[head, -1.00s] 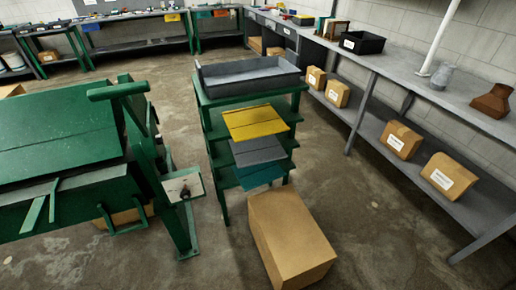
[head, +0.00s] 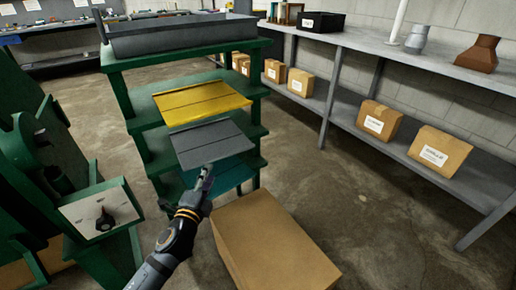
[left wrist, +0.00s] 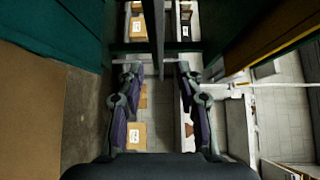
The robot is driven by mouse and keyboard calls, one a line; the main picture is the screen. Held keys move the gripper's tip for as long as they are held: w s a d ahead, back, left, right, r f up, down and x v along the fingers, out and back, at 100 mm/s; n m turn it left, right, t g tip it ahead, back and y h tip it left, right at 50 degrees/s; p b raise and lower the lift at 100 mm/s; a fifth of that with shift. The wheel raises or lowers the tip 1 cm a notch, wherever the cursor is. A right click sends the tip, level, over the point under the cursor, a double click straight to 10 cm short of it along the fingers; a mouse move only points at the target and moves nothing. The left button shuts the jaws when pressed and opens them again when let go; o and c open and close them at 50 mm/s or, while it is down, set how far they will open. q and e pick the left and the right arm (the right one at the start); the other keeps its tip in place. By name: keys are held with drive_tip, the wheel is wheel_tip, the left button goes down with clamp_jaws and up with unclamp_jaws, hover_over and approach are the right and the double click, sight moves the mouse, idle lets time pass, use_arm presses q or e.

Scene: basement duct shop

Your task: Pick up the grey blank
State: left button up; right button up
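The grey blank (head: 211,143) lies on a middle shelf of the green rack, its front part sticking out between the yellow blank (head: 203,102) above and the teal blank (head: 232,176) below. My left gripper (head: 207,172) is at the grey blank's front edge in the head view. In the left wrist view the left gripper (left wrist: 157,72) is open, a finger on each side. A thin dark strip, apparently the grey blank edge-on (left wrist: 154,30), runs between the fingertips without clear contact. My right gripper is not in view.
A large cardboard box (head: 270,245) stands on the floor beside my left forearm. A grey tray (head: 180,36) tops the green rack (head: 145,125). A green machine (head: 45,150) is at left. A long bench (head: 400,55) with boxes runs along the right wall; the floor before it is clear.

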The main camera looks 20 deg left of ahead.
sight(216, 160)
use_arm(q)
drive_tip(key=w, duration=0.7)
drive_tip(key=w+a+p, duration=0.1)
drive_tip(key=w, duration=0.2)
drive_tip(key=shift+w, duration=0.15)
clamp_jaws()
drive_tip(key=shift+r, duration=0.1)
